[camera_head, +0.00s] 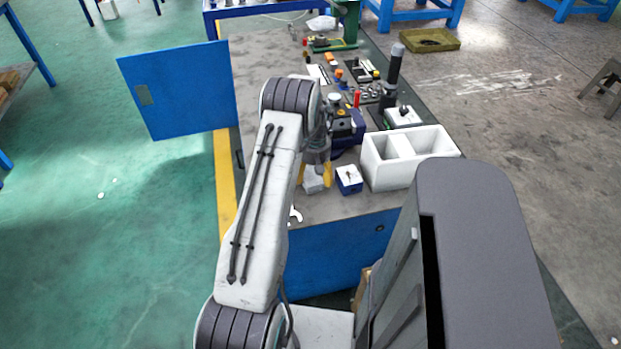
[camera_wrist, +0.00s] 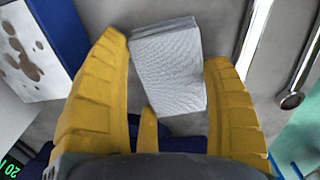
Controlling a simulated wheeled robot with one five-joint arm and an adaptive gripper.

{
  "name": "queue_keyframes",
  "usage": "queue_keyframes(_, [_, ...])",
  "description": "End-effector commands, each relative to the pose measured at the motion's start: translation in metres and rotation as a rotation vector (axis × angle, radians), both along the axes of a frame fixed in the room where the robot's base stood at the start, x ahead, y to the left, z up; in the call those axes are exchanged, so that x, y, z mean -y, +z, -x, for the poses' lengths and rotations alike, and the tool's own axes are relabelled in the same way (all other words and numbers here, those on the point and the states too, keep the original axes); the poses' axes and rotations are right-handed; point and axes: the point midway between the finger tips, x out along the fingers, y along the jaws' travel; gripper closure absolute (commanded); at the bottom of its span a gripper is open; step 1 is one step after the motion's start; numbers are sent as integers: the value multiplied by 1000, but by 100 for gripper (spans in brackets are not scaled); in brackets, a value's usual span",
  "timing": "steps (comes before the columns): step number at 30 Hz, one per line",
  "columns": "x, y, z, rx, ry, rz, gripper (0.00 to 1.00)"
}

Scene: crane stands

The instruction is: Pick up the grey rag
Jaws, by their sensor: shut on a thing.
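The grey rag (camera_head: 312,184) is a folded light-grey block of cloth near the front edge of the workbench. In the head view my gripper (camera_head: 314,173) points down at the rag from above. My arm and the fingers hide part of the rag in the head view. I cannot tell whether the rag is clear of the bench top.
A small blue box with a white top (camera_head: 349,181) stands just right of the rag. A white two-compartment bin (camera_head: 391,170) is farther right. A wrench (camera_head: 296,215) lies near the front edge. A blue vise (camera_head: 347,128) and several tools stand behind. A blue cabinet door (camera_head: 180,90) hangs open left.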

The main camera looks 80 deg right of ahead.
Motion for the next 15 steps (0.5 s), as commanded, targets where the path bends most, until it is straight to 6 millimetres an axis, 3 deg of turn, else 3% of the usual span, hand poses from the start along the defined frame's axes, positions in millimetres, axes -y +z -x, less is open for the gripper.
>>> queue_keyframes(9, [0, 3, 0, 0, 0, 1, 57])
queue_keyframes(15, [1, 24, 0, 0, 0, 5, 57])
